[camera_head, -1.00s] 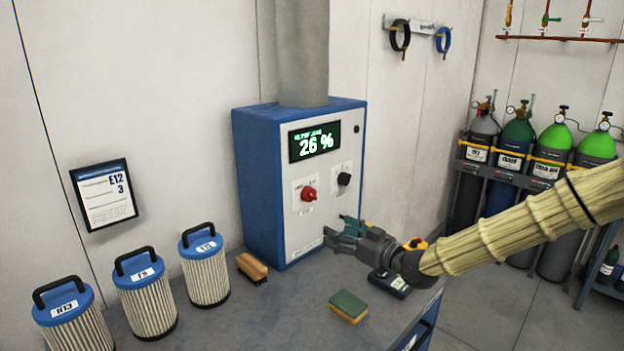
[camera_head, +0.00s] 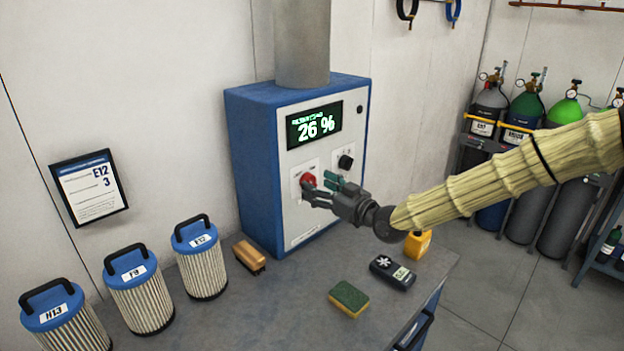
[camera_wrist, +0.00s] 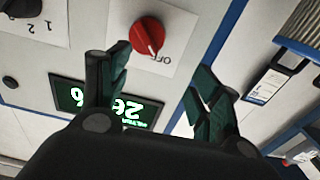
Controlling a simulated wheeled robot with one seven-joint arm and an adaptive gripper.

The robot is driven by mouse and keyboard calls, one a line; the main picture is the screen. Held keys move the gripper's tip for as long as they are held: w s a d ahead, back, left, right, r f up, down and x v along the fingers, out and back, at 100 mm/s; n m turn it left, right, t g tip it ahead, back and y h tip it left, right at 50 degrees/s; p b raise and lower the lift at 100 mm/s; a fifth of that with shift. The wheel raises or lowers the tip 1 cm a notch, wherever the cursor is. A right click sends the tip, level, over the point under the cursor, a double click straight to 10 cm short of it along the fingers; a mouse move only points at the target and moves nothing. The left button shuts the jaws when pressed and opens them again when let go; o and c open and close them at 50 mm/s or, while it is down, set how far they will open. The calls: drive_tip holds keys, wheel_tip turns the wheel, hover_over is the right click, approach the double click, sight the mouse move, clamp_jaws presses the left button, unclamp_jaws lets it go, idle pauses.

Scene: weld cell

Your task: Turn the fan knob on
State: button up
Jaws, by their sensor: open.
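A blue and white control box (camera_head: 252,150) stands at the back of the bench, its display (camera_head: 314,126) reading 26 %. A red knob (camera_head: 308,179) sits on a white plate on its front; a black knob (camera_head: 345,162) is to its right. My gripper (camera_head: 322,190) is in front of the red knob, partly overlapping it in the head view. In the wrist view the red knob (camera_wrist: 148,35) lies just beyond and between my open fingers (camera_wrist: 160,75), with "OFF" printed beside it. The fingers hold nothing; I cannot tell whether one touches the knob.
Pleated filters (camera_head: 142,298) with blue caps stand at the left of the bench. A brush (camera_head: 249,256), a sponge (camera_head: 349,299), a dark handheld meter (camera_head: 392,272) and a yellow object (camera_head: 417,245) lie along the bench. Gas cylinders (camera_head: 520,120) stand at the right.

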sight(313, 184)
drive_tip(key=w+f, duration=0.1)
drive_tip(key=w, duration=0.1)
drive_tip(key=w+a+f, duration=0.1)
drive_tip(key=w, duration=0.1)
drive_tip(key=w+a+f, duration=0.1)
drive_tip(key=w, duration=0.1)
drive_tip(key=shift+w+a+f+p, duration=0.2)
drive_tip(key=shift+w+p, duration=0.2)
drive_tip(key=shift+w+d, duration=0.2)
drive_tip(key=shift+w, duration=0.05)
drive_tip(key=s+r, duration=0.2)
drive_tip(key=shift+s+a, duration=0.15)
drive_tip(key=shift+s, duration=0.15)
drive_tip(key=c, duration=0.5)
drive_tip(key=shift+w+d+f, duration=0.3)
drive_tip(key=shift+w+f, duration=0.1)
drive_tip(key=shift+f, duration=0.05)
drive_tip(key=c, duration=0.6)
drive_tip(key=shift+o, duration=0.2)
drive_tip(key=shift+a, duration=0.15)
